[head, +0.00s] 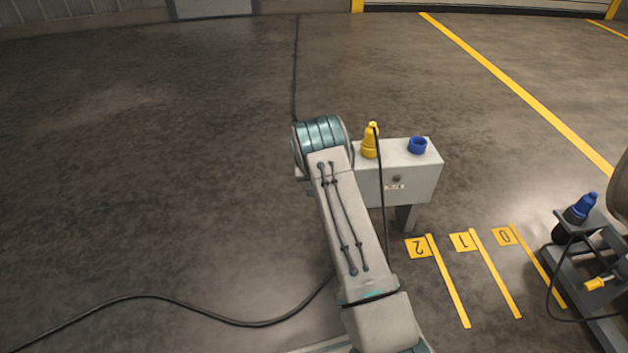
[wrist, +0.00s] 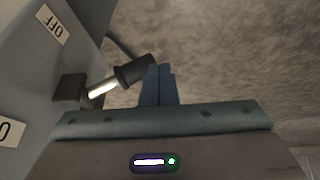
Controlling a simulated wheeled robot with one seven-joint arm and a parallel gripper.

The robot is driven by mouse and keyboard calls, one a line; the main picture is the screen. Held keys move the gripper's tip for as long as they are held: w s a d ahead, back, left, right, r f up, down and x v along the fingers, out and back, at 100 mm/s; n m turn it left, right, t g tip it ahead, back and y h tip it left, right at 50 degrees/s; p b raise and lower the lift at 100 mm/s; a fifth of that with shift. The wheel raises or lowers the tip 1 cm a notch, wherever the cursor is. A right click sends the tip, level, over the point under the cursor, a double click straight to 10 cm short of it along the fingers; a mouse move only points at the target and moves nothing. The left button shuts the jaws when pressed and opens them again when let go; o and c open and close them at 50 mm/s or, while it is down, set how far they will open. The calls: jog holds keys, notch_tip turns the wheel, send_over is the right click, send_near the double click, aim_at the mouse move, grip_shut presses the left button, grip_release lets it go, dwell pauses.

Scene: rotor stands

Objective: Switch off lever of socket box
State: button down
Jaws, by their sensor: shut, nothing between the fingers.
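The socket box (head: 418,181) is a light grey box on a post in the head view, with my arm in front of its left part. Its lever (wrist: 118,77) shows in the wrist view, with a dark base, a bright metal shaft and a black grip. The lever slants away from the box wall. An OFF label (wrist: 52,25) is on the wall above it, and a partly cut-off label (wrist: 7,131) is below. My gripper (wrist: 160,70) is shut and empty, its blue fingertips close beside the black grip. I cannot tell whether they touch. The head view hides gripper and lever.
A yellow plug (head: 370,142) with a cable and a blue socket (head: 417,146) are on top of the box. A grey stand (head: 590,262) with a blue plug (head: 581,208) is at the right. Yellow floor markings (head: 448,280) lie between. The floor at left is mostly clear, crossed by cable.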

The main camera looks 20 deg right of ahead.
dwell(0.5)
jog(key=s+a+r+p, duration=0.4)
jog(key=a+r+p, duration=0.1)
jog(key=a+r, duration=0.4)
jog(key=shift+r, duration=0.25)
jog(key=shift+a, duration=0.1)
